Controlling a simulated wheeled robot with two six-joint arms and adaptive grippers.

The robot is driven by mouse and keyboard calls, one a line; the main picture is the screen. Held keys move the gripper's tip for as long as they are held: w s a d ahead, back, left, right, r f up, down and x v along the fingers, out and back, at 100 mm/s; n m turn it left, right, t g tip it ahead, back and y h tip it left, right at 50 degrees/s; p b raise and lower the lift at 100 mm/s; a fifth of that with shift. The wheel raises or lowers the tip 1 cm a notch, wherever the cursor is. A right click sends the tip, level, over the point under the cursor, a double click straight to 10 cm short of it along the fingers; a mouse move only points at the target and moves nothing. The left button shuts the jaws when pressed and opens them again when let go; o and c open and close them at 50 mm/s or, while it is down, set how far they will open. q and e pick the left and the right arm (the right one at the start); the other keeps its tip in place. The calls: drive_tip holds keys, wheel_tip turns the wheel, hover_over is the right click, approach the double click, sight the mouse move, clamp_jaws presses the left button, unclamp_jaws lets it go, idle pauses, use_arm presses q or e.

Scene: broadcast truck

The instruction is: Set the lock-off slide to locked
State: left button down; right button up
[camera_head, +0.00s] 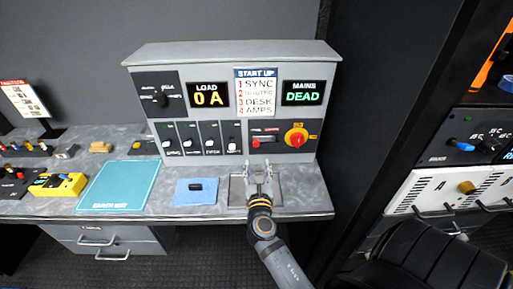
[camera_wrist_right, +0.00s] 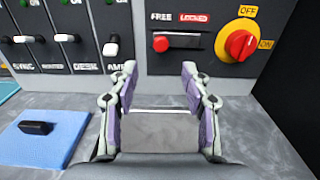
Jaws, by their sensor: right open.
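The lock-off slide (camera_head: 256,142) is a red knob in a short horizontal slot on the grey power panel. In the right wrist view the red knob (camera_wrist_right: 161,44) sits at the left end of the slot, under the word FREE. The LOCKED label (camera_wrist_right: 194,18) is to its right. My right gripper (camera_head: 259,164) is open and empty, just in front of and below the slide. In the wrist view its two fingers (camera_wrist_right: 160,76) stand apart below the slot, not touching the knob. My left gripper is not in view.
A red and yellow rotary switch (camera_wrist_right: 240,42) sits right of the slide, pointing near ON. Several breaker switches (camera_head: 200,139) are to the left. The MAINS display (camera_head: 303,93) reads DEAD.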

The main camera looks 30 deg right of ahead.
sight(256, 144)
drive_tip(key=p+x, duration=0.1)
drive_tip(key=x, duration=0.8)
drive_tip(key=shift+w+d+p, duration=0.3)
drive_tip(key=shift+d+p, duration=0.05)
drive_tip(key=shift+p, duration=0.05)
clamp_jaws()
